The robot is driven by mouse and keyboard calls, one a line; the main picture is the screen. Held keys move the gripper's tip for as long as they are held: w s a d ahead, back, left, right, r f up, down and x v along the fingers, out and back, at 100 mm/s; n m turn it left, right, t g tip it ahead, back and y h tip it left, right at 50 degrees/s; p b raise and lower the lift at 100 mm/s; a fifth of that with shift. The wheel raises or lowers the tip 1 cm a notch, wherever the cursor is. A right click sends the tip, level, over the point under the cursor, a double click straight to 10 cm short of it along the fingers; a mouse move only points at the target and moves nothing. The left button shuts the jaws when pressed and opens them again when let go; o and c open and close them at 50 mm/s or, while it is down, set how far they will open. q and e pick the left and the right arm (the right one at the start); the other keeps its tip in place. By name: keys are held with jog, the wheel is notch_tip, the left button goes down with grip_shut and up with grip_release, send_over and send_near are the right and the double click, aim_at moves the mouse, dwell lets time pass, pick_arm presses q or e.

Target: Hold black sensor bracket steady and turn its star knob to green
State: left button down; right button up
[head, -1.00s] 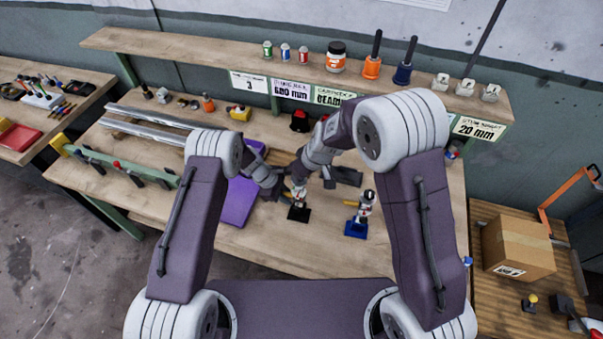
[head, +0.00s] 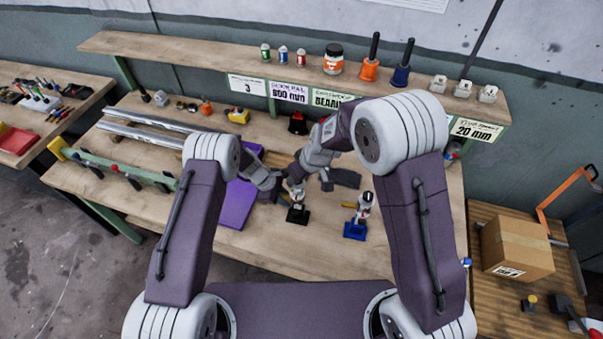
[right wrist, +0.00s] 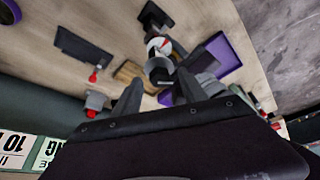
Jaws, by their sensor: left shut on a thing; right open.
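The black sensor bracket (head: 298,215) stands on the bench with its black square foot showing; my grippers partly cover its upper part. In the right wrist view its foot (right wrist: 157,14) is at the top, with a round white and red dial and a dark star knob (right wrist: 160,72) below. My left gripper (head: 281,194) is shut on the bracket from the left; its grey fingers also show in the right wrist view (right wrist: 205,58). My right gripper (right wrist: 160,92) is open, its two fingers on either side of the knob's near end. I cannot tell whether they touch it.
A similar bracket with a blue foot (head: 355,230) stands just right of the black one. The bench front is clear.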

jog(key=v, duration=1.1)
jog(key=shift+r, duration=0.3)
jog(key=shift+d, duration=0.15)
jog(key=w+d+n+g+y, duration=0.2)
jog(key=w+n+g, duration=0.15)
jog(key=n, duration=0.55)
jog(key=shift+t, duration=0.25)
jog(key=x, duration=1.2)
jog(key=shift+f, duration=0.1)
